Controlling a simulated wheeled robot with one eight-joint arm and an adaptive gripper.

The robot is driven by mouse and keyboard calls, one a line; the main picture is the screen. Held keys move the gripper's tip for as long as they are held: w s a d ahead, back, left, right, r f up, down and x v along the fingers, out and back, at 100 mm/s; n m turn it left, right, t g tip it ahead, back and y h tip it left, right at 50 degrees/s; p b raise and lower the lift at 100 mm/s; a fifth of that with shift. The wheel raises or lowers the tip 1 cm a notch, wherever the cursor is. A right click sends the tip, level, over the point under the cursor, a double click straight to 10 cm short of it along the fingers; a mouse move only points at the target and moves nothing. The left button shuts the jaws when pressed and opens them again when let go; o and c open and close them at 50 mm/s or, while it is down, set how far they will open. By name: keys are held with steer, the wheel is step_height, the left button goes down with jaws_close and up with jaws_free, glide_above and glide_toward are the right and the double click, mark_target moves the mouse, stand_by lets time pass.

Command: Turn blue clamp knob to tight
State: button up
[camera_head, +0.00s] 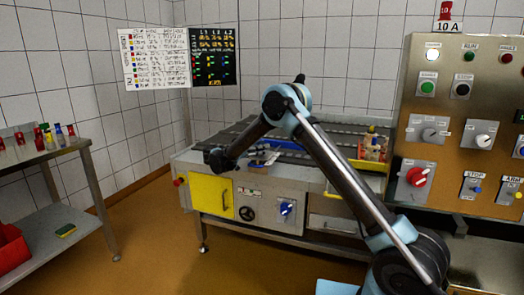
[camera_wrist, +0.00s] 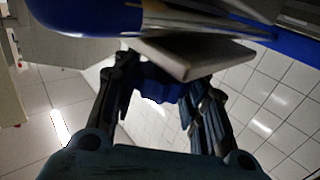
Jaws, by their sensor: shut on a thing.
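The blue clamp knob (camera_wrist: 157,84) is between the two fingers of my gripper (camera_wrist: 160,88) in the wrist view. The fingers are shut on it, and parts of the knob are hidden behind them. A pale flat bar (camera_wrist: 190,57) lies just beyond the knob. In the head view, my gripper (camera_head: 262,158) is at the top of the steel machine (camera_head: 262,187), by its front edge. The knob is too small there to make out its turn position.
A blue rail (camera_head: 300,151) runs along the machine top. The machine front carries a yellow door (camera_head: 211,195), a black handwheel (camera_head: 246,213) and a blue dial (camera_head: 287,209). A control panel (camera_head: 455,205) stands at right, a steel table (camera_head: 45,155) at left.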

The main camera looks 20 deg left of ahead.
steer(key=shift+w, duration=0.1)
stand_by(0.4)
steer(key=o, duration=1.1)
steer(key=v, duration=0.7)
steer(key=shift+a+f, duration=0.1)
steer(key=shift+a, duration=0.15)
